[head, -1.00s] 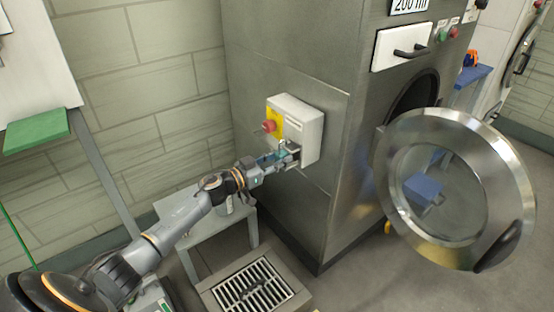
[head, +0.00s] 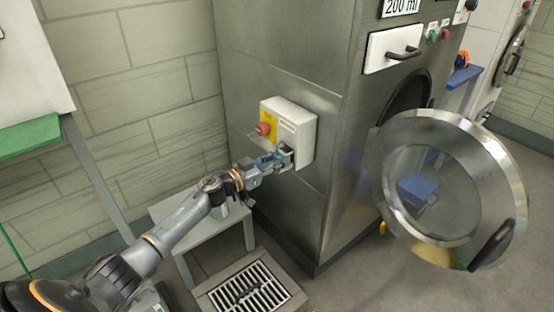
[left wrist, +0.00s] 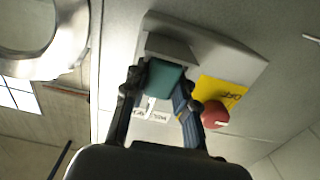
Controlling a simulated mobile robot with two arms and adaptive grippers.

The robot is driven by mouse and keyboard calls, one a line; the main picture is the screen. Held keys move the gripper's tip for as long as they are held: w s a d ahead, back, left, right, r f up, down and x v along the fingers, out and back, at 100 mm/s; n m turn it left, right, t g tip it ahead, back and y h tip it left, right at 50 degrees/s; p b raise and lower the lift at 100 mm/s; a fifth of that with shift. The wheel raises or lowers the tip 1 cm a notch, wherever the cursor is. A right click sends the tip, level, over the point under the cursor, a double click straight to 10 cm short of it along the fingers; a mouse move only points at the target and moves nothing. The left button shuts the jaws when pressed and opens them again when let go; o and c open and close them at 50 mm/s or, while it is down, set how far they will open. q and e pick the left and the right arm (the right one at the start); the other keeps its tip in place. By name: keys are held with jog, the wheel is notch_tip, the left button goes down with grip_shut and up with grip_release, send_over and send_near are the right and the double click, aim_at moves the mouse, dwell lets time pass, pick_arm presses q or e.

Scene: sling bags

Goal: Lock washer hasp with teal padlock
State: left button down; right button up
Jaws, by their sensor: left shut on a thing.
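The isolator box (head: 297,124), pale grey with a yellow plate and a red knob (head: 263,129), is fixed to the side of the steel washer (head: 283,65). A grey hasp-like bracket (left wrist: 170,48) sticks out from the box's lower part. My left gripper (head: 279,160) is at that lower part, shut on the teal padlock (left wrist: 164,78). In the left wrist view the padlock's body lies between the fingers, right in front of the bracket. Its shackle is hidden, so I cannot tell whether it passes through the hasp. My right gripper is not in view.
The washer's round glass door (head: 450,190) stands open at the right. A small grey table (head: 180,205) stands beneath my left arm, by the tiled wall. A floor drain grate (head: 248,290) lies in front. The floor between grate and door is clear.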

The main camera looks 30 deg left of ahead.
pick_arm(q)
jog(key=shift+f, duration=0.1)
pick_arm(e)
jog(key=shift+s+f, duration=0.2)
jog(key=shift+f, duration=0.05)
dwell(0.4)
pick_arm(q)
jog(key=shift+c, duration=1.7)
grip_release()
